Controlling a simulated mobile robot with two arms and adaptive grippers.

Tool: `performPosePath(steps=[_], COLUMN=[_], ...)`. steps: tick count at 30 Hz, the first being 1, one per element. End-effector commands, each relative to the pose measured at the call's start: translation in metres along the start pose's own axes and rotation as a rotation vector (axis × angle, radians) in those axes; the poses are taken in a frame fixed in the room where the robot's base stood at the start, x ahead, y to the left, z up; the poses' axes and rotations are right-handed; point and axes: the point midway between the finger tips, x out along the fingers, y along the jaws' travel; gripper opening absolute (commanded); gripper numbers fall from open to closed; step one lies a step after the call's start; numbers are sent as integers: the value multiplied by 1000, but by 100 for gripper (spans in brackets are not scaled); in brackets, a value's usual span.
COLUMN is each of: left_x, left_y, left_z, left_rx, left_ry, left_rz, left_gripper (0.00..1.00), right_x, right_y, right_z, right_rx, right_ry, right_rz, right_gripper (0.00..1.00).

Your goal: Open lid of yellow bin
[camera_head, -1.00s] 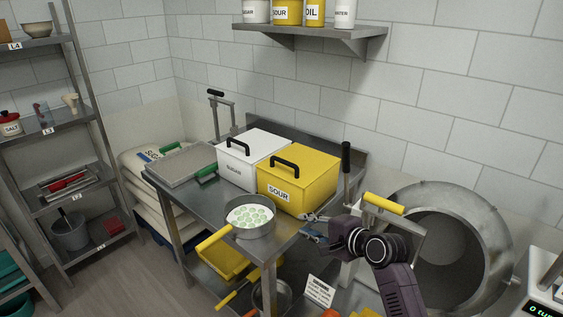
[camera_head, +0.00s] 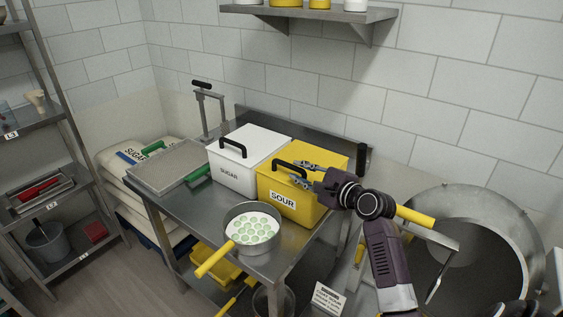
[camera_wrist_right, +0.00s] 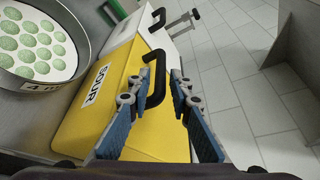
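The yellow bin (camera_head: 290,205), labelled SOUR, stands on the steel table with its lid on and a black handle (camera_head: 288,170) on top. It also shows in the right wrist view (camera_wrist_right: 100,115), with the handle (camera_wrist_right: 157,80) between the finger pads. My right gripper (camera_head: 300,173) is open at the lid, its fingers by the handle. In the right wrist view the fingers (camera_wrist_right: 160,95) lie on either side of the handle, with a gap to the right one. My left gripper is not in view.
A white SUGAR bin (camera_head: 229,170) stands directly left of the yellow bin. A sieve pan with green pieces (camera_head: 252,250) sits in front. A mesh tray (camera_head: 160,170) is at the table's left, and a large steel drum (camera_head: 500,215) at the right.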

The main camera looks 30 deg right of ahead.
Motion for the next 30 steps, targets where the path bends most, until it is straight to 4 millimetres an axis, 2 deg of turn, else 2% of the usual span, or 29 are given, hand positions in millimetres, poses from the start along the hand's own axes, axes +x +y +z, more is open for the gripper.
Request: performPosePath(steps=[1,6,15,20,26,30], left_x=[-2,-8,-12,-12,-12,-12], left_y=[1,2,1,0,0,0], left_z=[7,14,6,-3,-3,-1], left_rx=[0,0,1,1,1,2], left_ry=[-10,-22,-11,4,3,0], left_rz=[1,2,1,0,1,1], left_gripper=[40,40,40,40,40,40], right_x=[6,32,66,72,72,72], right_y=[-1,-1,0,0,0,0], right_z=[1,1,1,0,0,0], right_rx=[2,3,0,0,0,0], right_ry=[-1,-1,0,0,0,0], right_rz=[0,2,2,1,1,1], right_gripper=[19,19,19,19,19,6])
